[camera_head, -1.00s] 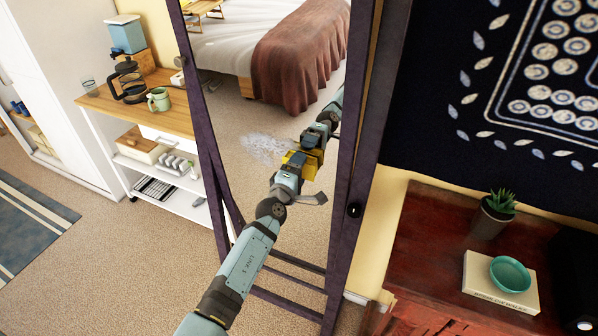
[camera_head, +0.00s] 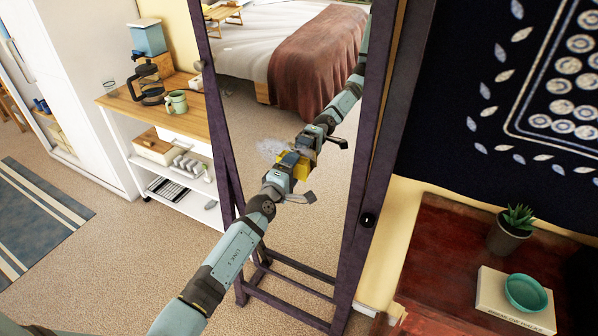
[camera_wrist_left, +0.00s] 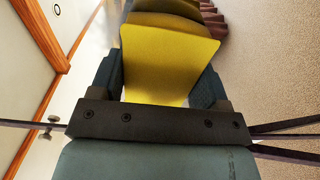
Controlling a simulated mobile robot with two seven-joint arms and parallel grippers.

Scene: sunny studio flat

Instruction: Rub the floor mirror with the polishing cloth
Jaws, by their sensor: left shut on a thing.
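The floor mirror (camera_head: 377,170) stands tilted in a dark purple frame in the middle of the head view. A whitish, hazy smudge (camera_head: 268,148) shows on its glass, partly behind my gripper. My left gripper (camera_head: 287,168) is shut on the yellow polishing cloth (camera_head: 297,169), in front of the glass beside the smudge. The cloth also fills the space between the fingers in the left wrist view (camera_wrist_left: 165,65), with its darker reflection just beyond. The cloth looks at or very near the glass; I cannot tell whether they touch. My right gripper is not in view.
A reddish wooden cabinet (camera_head: 440,240) with a plant (camera_head: 510,232) and teal bowl (camera_head: 525,291) stands right. The bed appears as a reflection.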

